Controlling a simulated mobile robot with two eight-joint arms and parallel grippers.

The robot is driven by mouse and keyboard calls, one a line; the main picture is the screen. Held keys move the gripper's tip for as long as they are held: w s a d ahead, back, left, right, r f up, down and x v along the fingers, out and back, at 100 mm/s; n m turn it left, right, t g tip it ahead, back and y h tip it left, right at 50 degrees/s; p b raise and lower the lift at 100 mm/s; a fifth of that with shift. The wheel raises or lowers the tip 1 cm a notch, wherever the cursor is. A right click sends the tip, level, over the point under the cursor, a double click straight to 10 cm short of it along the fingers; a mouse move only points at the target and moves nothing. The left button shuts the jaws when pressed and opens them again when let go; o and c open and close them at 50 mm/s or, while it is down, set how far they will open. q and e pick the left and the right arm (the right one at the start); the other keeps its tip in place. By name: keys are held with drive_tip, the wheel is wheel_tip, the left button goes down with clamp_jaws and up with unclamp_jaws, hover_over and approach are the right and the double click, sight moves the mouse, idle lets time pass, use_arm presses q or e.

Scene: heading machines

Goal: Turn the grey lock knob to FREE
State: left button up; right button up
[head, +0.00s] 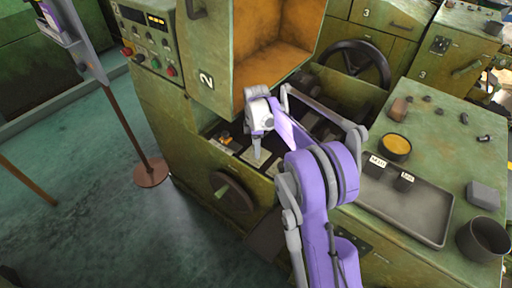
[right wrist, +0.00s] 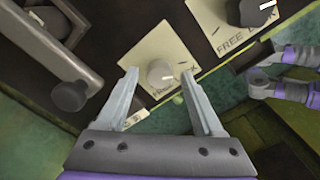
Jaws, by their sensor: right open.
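The grey lock knob (right wrist: 160,73) sits on a cream plate (right wrist: 137,55) lettered FREE and LOCK, in the right wrist view. Which word it points at is hard to tell. My right gripper (right wrist: 158,76) is open, with one finger to each side of the grey knob in this view; contact does not show. In the head view my right gripper (head: 257,152) points down into the machine's recess over the pale plates, and the knob cannot be made out there. A black knob (right wrist: 256,11) sits on a second FREE/LOCK plate (right wrist: 215,28) to the right.
A dark lever with a round end (right wrist: 68,95) stands left of the plate. In the head view, a handwheel (head: 232,192) is below the recess and the open orange-lined cover (head: 275,60) above. A grey tray (head: 405,210) lies on the bench at right.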

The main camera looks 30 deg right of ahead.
drive_tip(key=shift+f, duration=0.35)
clamp_jaws()
